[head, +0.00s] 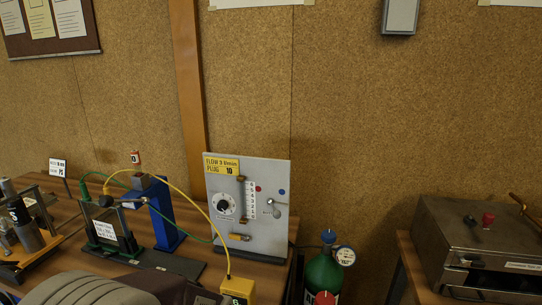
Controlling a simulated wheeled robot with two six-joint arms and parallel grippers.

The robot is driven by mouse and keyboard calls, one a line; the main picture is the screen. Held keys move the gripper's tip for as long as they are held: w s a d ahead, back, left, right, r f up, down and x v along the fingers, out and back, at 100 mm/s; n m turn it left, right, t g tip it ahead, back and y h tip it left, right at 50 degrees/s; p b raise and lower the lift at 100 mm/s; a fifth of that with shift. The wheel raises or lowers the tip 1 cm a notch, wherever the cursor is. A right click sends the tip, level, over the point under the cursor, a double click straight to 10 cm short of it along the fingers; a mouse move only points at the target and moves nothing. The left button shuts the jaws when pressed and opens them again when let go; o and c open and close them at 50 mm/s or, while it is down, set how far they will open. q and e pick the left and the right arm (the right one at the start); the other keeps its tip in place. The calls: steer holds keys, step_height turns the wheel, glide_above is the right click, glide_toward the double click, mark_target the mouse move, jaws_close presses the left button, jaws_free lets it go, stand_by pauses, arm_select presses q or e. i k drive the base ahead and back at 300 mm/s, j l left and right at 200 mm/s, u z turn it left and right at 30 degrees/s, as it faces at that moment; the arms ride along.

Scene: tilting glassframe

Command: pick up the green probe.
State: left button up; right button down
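A small green piece (84,191) with a green cable stands at the upper left corner of a dark frame (108,228) on the table; it looks like the green probe, but it is too small to be sure. A yellow piece (105,201) with a yellow cable sits beside it on the frame's top. The frame has a white label on its front and a green edge.
A blue post (160,212) stands right of the frame. A grey panel (273,180) with dial and flow gauge is beyond it. A yellow box (238,288) is at the front. A green cylinder (323,274) and a metal case (480,245) are to the right.

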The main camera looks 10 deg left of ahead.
mark_target(84, 189)
steer(key=u, duration=1.85)
steer(key=i+j+z, duration=0.35)
steer(key=j, duration=0.15)
steer(key=i+j+z, duration=0.15)
steer(key=j+z, duration=0.2)
steer(key=j, duration=0.2)
steer(key=i+j+z, duration=0.15)
steer(key=j+z, duration=0.2)
steer(key=j, duration=0.3)
steer(key=i+j+z, duration=0.1)
steer(key=j+z, duration=0.25)
steer(key=j, duration=0.3)
steer(key=j+z, duration=0.35)
steer(key=j, duration=0.3)
